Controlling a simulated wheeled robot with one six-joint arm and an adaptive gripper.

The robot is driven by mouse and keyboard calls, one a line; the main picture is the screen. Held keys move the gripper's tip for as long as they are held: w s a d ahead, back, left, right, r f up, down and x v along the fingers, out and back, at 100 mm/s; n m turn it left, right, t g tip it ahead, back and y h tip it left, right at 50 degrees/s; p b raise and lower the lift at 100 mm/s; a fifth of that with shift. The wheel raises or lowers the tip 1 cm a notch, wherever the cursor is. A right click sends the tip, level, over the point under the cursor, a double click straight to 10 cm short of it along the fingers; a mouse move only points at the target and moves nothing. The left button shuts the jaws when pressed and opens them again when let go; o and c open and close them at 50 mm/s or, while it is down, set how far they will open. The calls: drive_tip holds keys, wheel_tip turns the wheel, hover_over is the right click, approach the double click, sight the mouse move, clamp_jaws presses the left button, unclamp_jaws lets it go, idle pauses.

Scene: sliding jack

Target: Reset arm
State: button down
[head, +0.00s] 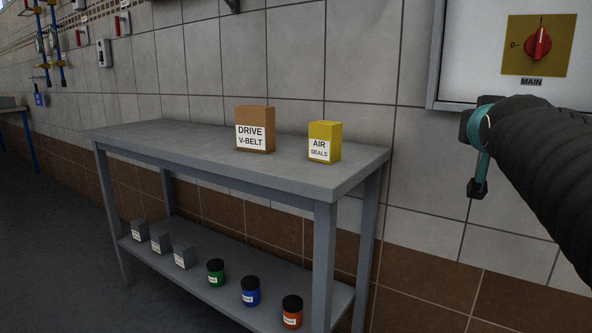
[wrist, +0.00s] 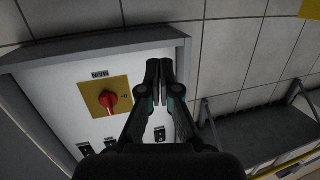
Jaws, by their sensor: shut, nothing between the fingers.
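My gripper (wrist: 159,68) shows in the wrist view with its two black fingers together and nothing between them. It is in front of the right part of a white control panel and its grey frame. In the head view my arm comes in from the right, with its end near the panel's lower left corner; the fingertips are hard to make out there. The panel (head: 466,75) carries a red rotary switch (head: 538,43) on a yellow plate labelled MAIN. The switch also shows in the wrist view (wrist: 109,100), left of my gripper and apart from it.
A grey table (head: 195,140) stands against the tiled wall, bearing a brown V-belt box (head: 255,117) and a yellow air seals box (head: 326,130). Its lower shelf holds small grey boxes and green, blue and orange jars (head: 292,311). Blue pipes (head: 55,45) run on the far left wall.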

drive_tip(key=s+a+f+n+g+y+p, duration=0.1)
drive_tip(key=s+a+f, duration=0.4)
drive_tip(key=f, duration=0.5)
drive_tip(key=s+a+f+n+g+y, duration=0.2)
drive_tip(key=s+a+f+g, duration=0.3)
drive_tip(key=s+f, duration=0.5)
drive_tip(key=s+a+f+n+g+y+p, duration=0.1)
drive_tip(key=s+a+f+g+y, duration=0.1)
drive_tip(key=s+a+f, duration=0.5)
wheel_tip(320, 180, down, 4)
drive_tip(key=shift+s+f+g+y+p, duration=0.3)
drive_tip(key=shift+s+g+y, duration=0.15)
drive_tip(key=shift+g, duration=0.45)
drive_tip(key=shift+a+r, duration=0.1)
